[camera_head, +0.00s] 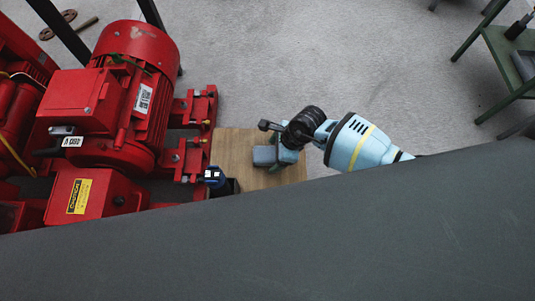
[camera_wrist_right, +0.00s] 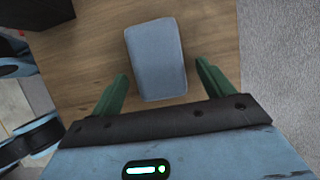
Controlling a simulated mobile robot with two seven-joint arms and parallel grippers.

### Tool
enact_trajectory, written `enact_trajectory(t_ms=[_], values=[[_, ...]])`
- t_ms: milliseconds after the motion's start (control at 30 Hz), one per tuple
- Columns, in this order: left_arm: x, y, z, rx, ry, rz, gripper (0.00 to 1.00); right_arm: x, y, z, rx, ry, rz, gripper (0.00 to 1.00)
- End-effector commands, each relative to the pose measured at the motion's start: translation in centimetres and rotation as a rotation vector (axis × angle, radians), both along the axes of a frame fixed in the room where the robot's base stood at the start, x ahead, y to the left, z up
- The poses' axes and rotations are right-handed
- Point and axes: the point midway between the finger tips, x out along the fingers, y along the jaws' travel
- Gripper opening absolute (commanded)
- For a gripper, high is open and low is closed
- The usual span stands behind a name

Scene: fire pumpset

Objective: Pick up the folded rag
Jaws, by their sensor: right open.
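The folded rag (camera_wrist_right: 155,58) is a blue-grey, rounded block lying on a wooden surface. In the head view the rag (camera_head: 264,156) shows in part beside my right gripper (camera_head: 275,160), which hides some of it. In the right wrist view my right gripper (camera_wrist_right: 163,75) is open, with one green finger on each side of the rag's near end. Wood shows between the rag and the fingers, and nothing is held. I cannot tell how high the fingers are above the wood. My left gripper is not in view.
The wooden top (camera_head: 230,148) stands beside a red pump motor (camera_head: 130,95). A dark blue item (camera_head: 214,177) in a black holder is at the top's near left corner. A large dark grey surface fills the bottom. A green stand (camera_head: 508,60) is far right; open floor lies between.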

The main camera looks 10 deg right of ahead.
Motion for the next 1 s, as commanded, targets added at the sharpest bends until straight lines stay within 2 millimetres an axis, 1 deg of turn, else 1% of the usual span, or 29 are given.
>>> enact_trajectory(t_ms=[133, 400, 433, 767, 867, 1000], values=[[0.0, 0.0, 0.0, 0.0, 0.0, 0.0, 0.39, 0.0, 0.0, 0.1, 0.0, 0.0, 0.0, 0.79], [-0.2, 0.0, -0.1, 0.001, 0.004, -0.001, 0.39, 0.0, 0.0, 0.1, 0.0, 0.0, 0.0, 0.43], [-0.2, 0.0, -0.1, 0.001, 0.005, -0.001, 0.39, 0.0, 0.0, 0.1, 0.0, 0.0, 0.0, 0.41], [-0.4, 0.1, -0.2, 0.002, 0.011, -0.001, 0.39, 0.0, 0.0, 0.3, 0.001, -0.001, 0.001, 0.41], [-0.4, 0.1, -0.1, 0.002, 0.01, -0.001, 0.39, 0.0, 0.0, 0.7, 0.0, -0.002, 0.001, 0.41], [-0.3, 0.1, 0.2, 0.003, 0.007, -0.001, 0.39, 0.1, -0.1, 2.2, 0.0, -0.003, 0.001, 0.41]])
